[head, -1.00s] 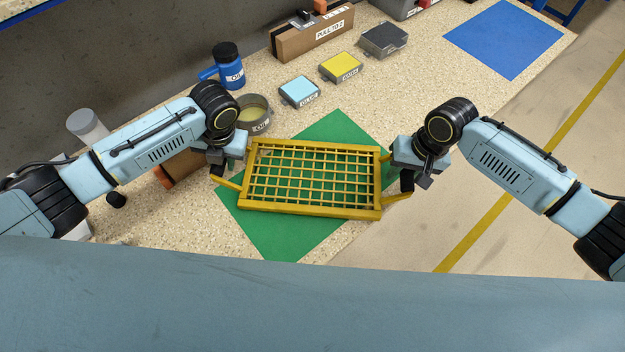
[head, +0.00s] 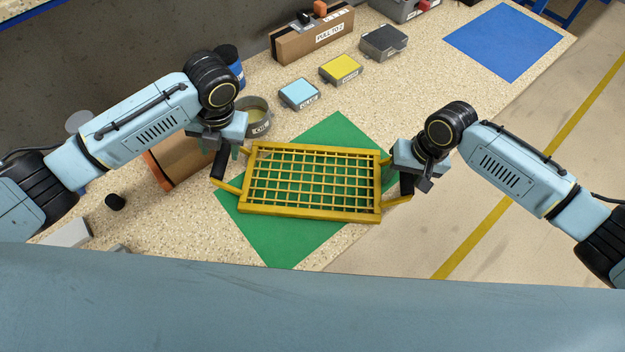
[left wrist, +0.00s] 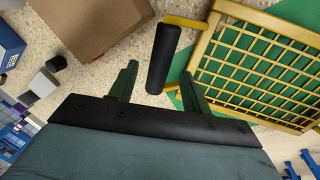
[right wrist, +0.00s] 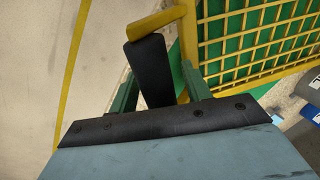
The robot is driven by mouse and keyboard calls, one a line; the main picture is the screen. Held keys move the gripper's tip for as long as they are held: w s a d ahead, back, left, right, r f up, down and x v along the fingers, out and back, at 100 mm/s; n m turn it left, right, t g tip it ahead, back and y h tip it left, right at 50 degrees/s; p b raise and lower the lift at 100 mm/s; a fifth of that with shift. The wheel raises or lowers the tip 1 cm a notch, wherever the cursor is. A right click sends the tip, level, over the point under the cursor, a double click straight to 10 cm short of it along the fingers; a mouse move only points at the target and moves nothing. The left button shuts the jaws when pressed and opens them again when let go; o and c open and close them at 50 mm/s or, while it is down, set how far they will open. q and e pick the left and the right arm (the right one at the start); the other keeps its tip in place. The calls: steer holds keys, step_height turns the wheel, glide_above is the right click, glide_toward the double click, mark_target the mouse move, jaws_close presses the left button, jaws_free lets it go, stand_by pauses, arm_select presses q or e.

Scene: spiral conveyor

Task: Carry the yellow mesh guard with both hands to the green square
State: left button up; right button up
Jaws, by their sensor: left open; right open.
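The yellow mesh guard (head: 312,182) lies over the green square (head: 285,240), whose corners show around it. The guard has a black-gripped handle at each end. My left gripper (head: 228,150) is open above the left handle (head: 219,165); in the left wrist view that black grip (left wrist: 164,58) stands ahead of the parted fingers (left wrist: 158,85), apart from them. My right gripper (head: 410,180) is open at the right handle; in the right wrist view the black grip (right wrist: 150,70) lies between the parted fingers (right wrist: 158,85).
A blue square (head: 503,40) lies at the far right of the table. Behind the guard stand a grey round tin (head: 257,124), light-blue (head: 299,93), yellow (head: 341,68) and dark (head: 383,42) boxes. A cardboard box (head: 182,160) is beneath my left arm. The table's right edge is near.

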steer(key=shift+r, duration=0.2)
arm_select(q)
steer(key=r, duration=0.2)
steer(key=d+r, duration=0.1)
steer(key=r, duration=0.2)
arm_select(e)
step_height(320, 180, up, 11)
steer(key=d, duration=0.2)
steer(key=shift+d+r, duration=0.2)
arm_select(q)
steer(key=shift+s, duration=0.1)
arm_select(e)
steer(key=shift+s, duration=0.1)
